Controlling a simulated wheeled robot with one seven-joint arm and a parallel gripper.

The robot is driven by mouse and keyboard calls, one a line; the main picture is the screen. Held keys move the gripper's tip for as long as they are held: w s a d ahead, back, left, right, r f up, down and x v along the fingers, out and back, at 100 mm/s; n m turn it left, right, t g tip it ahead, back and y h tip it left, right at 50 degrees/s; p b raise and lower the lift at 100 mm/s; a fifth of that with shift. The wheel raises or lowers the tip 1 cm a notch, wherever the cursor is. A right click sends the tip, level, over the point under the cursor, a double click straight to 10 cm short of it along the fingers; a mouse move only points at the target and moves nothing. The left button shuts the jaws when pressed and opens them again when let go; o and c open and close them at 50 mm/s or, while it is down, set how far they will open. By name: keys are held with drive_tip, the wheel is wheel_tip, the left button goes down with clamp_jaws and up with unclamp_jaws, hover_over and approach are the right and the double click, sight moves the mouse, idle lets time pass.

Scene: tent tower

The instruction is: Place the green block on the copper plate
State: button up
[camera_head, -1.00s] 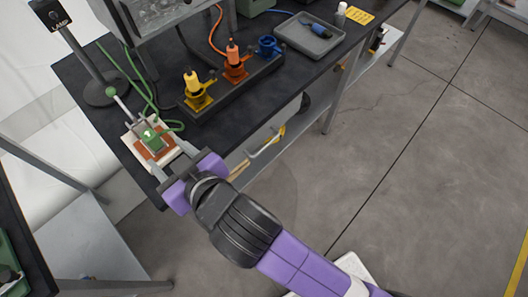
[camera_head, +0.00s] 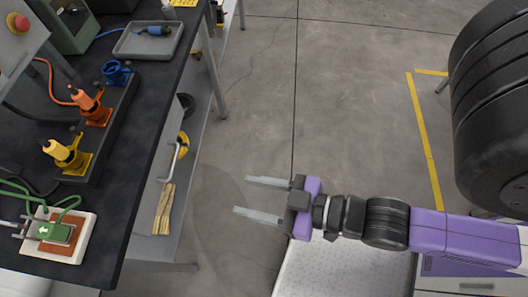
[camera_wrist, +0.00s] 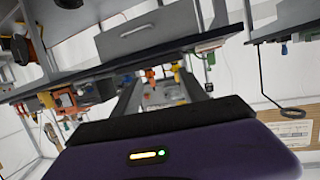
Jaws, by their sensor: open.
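The green block (camera_head: 56,232) lies on the copper plate (camera_head: 73,245), which is set in a white base (camera_head: 83,240) at the near left corner of the black bench. An arrow mark shows on the block's top. Green cables and a metal clamp rod reach to it from the left. My gripper (camera_head: 246,197) is open and empty, out over the floor to the right of the bench, well apart from the block. The wrist view looks across at bench undersides, and I cannot make out the block or the plate there.
Yellow (camera_head: 68,155), orange (camera_head: 93,106) and blue (camera_head: 116,73) holders stand on a dark rail on the bench. A grey tray (camera_head: 150,40) sits behind them.

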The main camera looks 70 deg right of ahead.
drive_tip(key=s+d+r+h, duration=0.1)
drive_tip(key=s+d+r, duration=0.1)
drive_tip(key=s, duration=0.3)
drive_tip(key=shift+d+r+m, duration=0.3)
drive_tip(key=shift+d+r, duration=0.05)
drive_tip(key=shift+r, duration=0.05)
idle(1.1)
